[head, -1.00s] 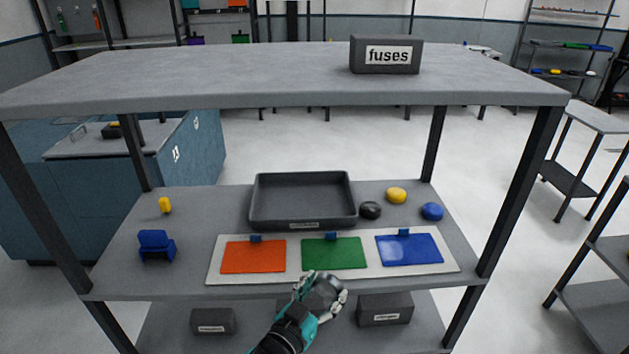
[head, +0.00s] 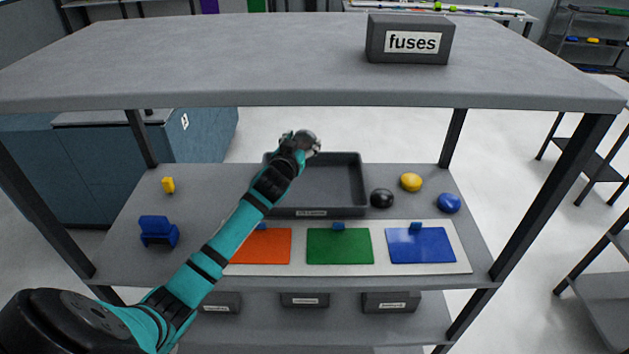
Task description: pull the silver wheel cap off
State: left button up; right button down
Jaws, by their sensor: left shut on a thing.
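My left gripper (head: 308,146) is shut on a round grey cap, which looks like the silver wheel cap (head: 305,137). It holds the cap above the back edge of the dark tray (head: 349,207). The fingers hide part of the cap. No wheel shows in this view. A black cap (head: 382,198), a yellow cap (head: 411,182) and a blue cap (head: 448,203) lie on the middle shelf to the right of the tray. My right gripper is not in view.
A white board (head: 384,268) with orange, green and blue panels lies at the shelf's front. A blue holder (head: 158,231) and a small yellow piece (head: 168,185) are at left. The upper shelf (head: 250,60) with the fuses box (head: 410,40) overhangs. Dark boxes (head: 390,302) stand below.

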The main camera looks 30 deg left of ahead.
pick_arm(q)
notch_tip(320, 180, down, 6)
jog(key=b, duration=0.5)
jog(key=shift+r, duration=0.15)
jog(key=o, duration=1.3)
jog(key=shift+o, duration=0.2)
jog(key=shift+s, duration=0.1)
